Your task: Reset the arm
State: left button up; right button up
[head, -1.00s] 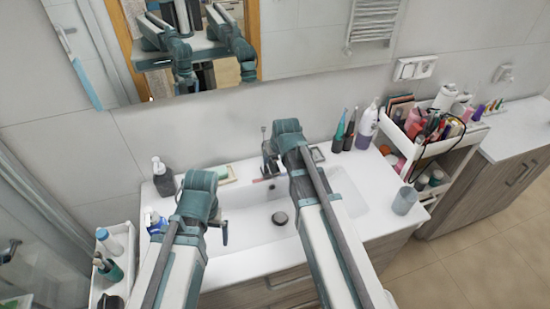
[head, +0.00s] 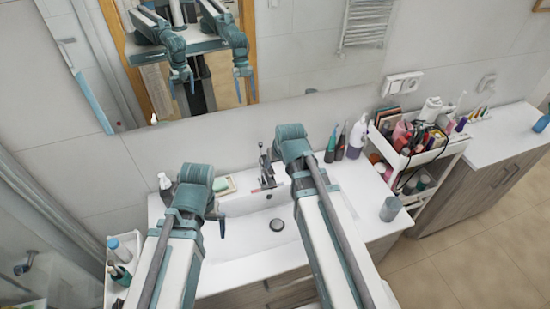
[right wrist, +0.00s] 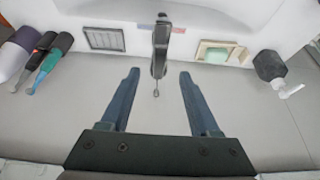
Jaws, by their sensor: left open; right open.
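Both of my arms reach forward over the white sink counter in the head view. My left gripper (head: 222,228) hangs down over the left part of the sink basin (head: 245,240), and no object shows in it. My right arm extends beside the faucet (head: 265,165), its wrist hiding most of its gripper in the head view. In the right wrist view my right gripper (right wrist: 159,74) is open, its two fingers apart with nothing held. The faucet (right wrist: 160,45) shows between and beyond the fingertips; I see no contact.
A soap dispenser (head: 165,185) and soap dish (head: 223,187) stand behind the basin. Toothbrushes (head: 332,145), a pump bottle (head: 358,138) and a grey cup (head: 390,208) stand to the right. A loaded cosmetics cart (head: 445,155) is farther right; a white caddy (head: 125,245) is at left.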

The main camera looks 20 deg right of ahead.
jog(key=shift+s+r, duration=0.15)
jog(key=shift+r, duration=0.15)
jog(key=s+a+f+n+g+b, duration=0.1)
jog(key=s+a+f+b, duration=0.3)
jog(key=s+f+b, duration=0.1)
jog(key=s+a+f+n+g+h+b, duration=0.1)
jog(key=s+a+f+g+b, duration=0.1)
jog(key=s+a+f+b, duration=0.3)
jog(key=s+a+f+n+g+b, duration=0.1)
jog(key=s+a+f+g+b, duration=0.1)
jog(key=s+a+f+b, duration=0.2)
jog(key=shift+s+a+f+b, duration=0.1)
jog(key=shift+s+f+b, duration=0.3)
jog(key=shift+f, duration=0.3)
jog(key=shift+s+a+f+b, duration=0.1)
jog(key=shift+s+f+b, duration=0.25)
jog(key=shift+f, duration=0.4)
jog(key=shift+s+f+b, duration=0.3)
jog(key=shift+s+f, duration=0.15)
jog(key=shift+f, duration=0.25)
jog(key=shift+s+r, duration=0.1)
jog(key=shift+s, duration=0.05)
